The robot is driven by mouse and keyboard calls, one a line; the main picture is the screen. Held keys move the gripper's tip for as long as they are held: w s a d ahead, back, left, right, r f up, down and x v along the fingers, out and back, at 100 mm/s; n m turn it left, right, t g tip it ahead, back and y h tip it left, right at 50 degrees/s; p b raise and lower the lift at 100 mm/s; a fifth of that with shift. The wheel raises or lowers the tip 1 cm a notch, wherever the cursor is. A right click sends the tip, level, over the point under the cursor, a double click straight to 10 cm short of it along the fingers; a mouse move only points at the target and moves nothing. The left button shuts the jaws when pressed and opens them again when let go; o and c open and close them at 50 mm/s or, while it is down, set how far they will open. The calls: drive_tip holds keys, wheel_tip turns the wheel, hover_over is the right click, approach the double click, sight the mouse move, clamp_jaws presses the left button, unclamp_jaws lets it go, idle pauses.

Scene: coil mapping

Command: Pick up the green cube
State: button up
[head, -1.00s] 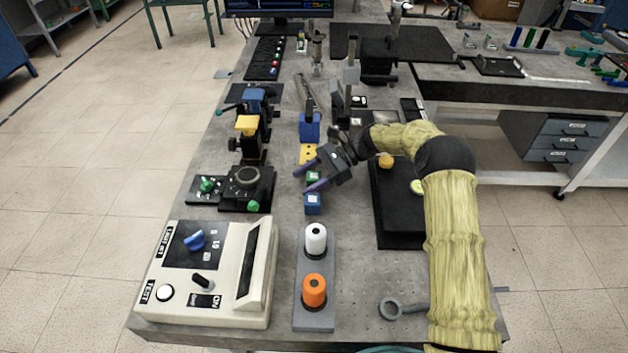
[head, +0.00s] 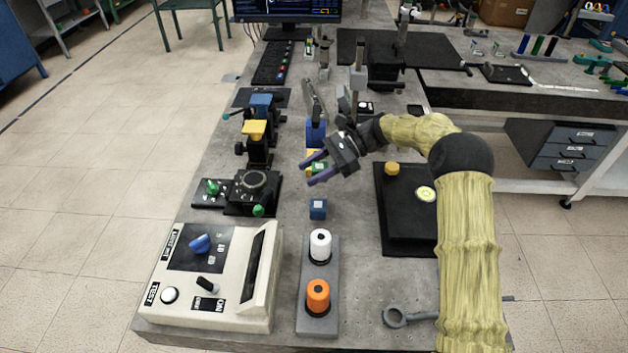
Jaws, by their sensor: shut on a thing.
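The green cube (head: 319,168) with a pale label is between the two purple-tipped fingers of my gripper (head: 315,169), in the middle of the bench in the head view. My gripper is shut on it, reaching in from the right. The fingers and the gripper body hide part of the cube. The cube appears to be held a little above the bench, though the exact gap cannot be told.
A blue cube (head: 318,208) stands just in front. A yellow block (head: 313,156) is partly hidden behind the gripper. Stages with knobs (head: 252,190) stand left, a black plate (head: 408,225) right. White (head: 320,246) and orange (head: 318,296) spools stand in front.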

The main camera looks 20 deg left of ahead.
sight(313, 168)
wheel_tip(313, 168, up, 5)
idle(0.7)
